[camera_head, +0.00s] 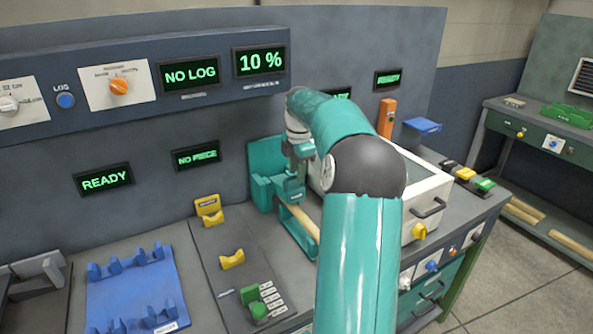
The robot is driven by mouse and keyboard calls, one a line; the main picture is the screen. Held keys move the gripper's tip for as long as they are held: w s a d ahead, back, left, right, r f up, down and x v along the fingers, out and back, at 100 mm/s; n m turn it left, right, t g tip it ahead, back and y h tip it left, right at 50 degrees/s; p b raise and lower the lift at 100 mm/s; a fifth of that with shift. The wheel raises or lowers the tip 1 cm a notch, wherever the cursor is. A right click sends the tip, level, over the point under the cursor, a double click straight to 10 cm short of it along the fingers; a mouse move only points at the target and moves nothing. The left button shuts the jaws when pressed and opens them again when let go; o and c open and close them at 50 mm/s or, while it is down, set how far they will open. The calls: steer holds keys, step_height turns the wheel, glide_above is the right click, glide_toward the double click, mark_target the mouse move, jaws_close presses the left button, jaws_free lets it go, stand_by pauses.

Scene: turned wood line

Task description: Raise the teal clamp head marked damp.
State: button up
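The teal clamp fixture (265,160) stands against the back panel at the middle of the bench. Its teal clamp head (290,190) is low, just above a pale wooden bar (303,222) lying in the fixture. A small tag on the head is too small to read. My arm reaches over from the lower right, and my gripper (300,152) points down at the clamp head, touching or very close to it. The fingers are small and merge with the teal parts, so I cannot tell their opening or whether they hold the head.
A white glass-topped box (432,208) stands right of the clamp, partly behind my arm. A blue rack (135,285) and yellow cradles (232,259) lie to the left. Displays read READY (103,179), NO PIECE (196,155), NO LOG (189,75) and 10 % (260,61).

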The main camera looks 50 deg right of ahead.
steer(key=shift+w+f, duration=0.1)
steer(key=shift+f, duration=0.1)
jaws_close()
steer(key=shift+r, duration=0.1)
